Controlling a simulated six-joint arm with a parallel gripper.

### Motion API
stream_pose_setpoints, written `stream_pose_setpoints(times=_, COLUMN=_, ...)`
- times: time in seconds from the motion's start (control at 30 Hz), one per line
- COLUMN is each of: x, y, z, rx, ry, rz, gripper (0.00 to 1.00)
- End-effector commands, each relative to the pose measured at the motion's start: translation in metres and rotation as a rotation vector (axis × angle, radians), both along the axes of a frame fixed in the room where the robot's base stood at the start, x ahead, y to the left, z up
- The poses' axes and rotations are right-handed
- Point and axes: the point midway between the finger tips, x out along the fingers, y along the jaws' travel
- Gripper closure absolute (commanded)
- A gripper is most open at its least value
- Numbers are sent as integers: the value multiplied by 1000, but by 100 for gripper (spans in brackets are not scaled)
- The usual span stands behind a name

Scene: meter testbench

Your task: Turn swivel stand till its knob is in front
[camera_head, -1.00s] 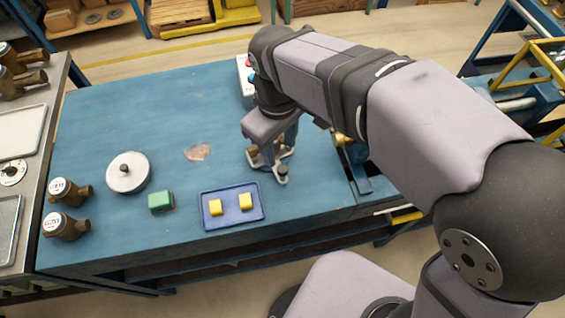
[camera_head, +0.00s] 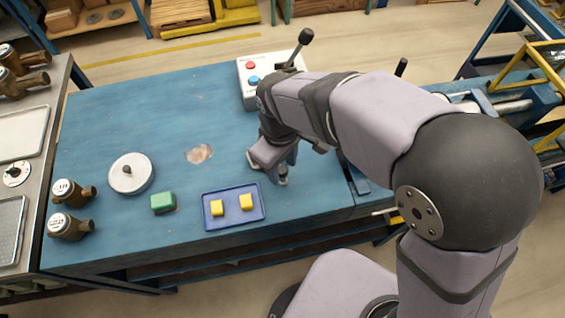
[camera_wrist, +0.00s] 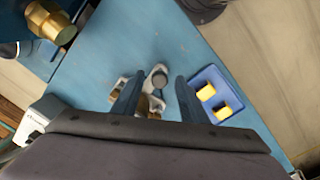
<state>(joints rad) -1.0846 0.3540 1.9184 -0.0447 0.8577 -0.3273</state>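A small grey metal stand with several arms, which I take for the swivel stand (camera_wrist: 157,70), shows between my fingers in the wrist view. A round grey knob or post stands on its upper arm, and brownish parts show on others. In the head view only its near end (camera_head: 283,181) shows below my gripper; the rest is hidden. My gripper (camera_wrist: 159,92) is open, one finger on each side of the stand. I cannot tell whether either finger touches it. In the head view my gripper (camera_head: 281,166) points down over the blue table.
A blue tray (camera_head: 207,222) with two yellow blocks lies just left of the stand. A green block (camera_head: 163,202), a round grey disc (camera_head: 130,182) and brass meters (camera_head: 66,226) are further left. A button box (camera_head: 248,88) stands behind, and a brass fitting (camera_wrist: 52,24) shows in the wrist view.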

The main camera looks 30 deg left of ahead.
Motion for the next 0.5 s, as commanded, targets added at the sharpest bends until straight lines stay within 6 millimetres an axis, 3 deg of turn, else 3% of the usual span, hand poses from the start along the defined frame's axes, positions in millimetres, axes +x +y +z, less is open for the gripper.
stream_pose_setpoints(times=0.33, x=0, y=0, z=-3, rx=1, ry=0, rz=-1, gripper=63)
stream_pose_setpoints(times=0.5, x=0, y=0, z=-3, rx=1, ry=0, rz=0, gripper=100)
